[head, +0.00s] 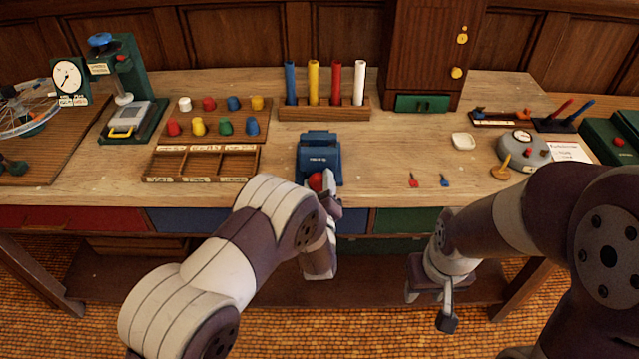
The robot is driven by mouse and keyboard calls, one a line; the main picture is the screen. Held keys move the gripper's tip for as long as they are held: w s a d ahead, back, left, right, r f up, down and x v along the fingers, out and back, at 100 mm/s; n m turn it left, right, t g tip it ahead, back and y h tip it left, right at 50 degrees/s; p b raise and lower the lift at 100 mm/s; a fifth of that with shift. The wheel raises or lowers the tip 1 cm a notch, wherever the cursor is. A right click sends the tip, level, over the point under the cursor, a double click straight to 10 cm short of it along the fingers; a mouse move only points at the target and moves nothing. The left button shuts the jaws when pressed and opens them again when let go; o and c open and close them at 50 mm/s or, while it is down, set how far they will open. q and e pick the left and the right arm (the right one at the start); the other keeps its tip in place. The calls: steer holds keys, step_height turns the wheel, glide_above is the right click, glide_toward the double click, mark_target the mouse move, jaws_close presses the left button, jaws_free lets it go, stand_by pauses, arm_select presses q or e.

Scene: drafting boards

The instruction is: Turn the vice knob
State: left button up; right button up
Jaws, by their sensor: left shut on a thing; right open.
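The blue vice (319,152) stands on the workbench near its front edge, in the middle of the head view. Its red knob (316,181) faces me at the front. My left gripper (325,187) is at the knob and shut on it; the arm and wrist hide part of the fingers. My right gripper (447,318) hangs in front of the bench, below the tabletop level, open and empty and apart from the vice.
A rack with coloured tubes (323,112) stands behind the vice. A compartment tray (203,163) and a board of coloured pegs (213,121) lie to the left. Small red (413,181) and blue (445,181) pieces lie to the right. A round gauge (522,148) stands further right.

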arm_select(q)
steer(key=shift+w+a+r, duration=0.1)
steer(key=shift+r, duration=0.05)
steer(key=o, duration=0.9)
steer(key=shift+o, duration=0.7)
steer(key=shift+a, duration=0.2)
steer(key=shift+d, duration=0.15)
steer(key=s, duration=1.3)
steer(key=shift+b, duration=0.45)
steer(key=shift+w, duration=0.1)
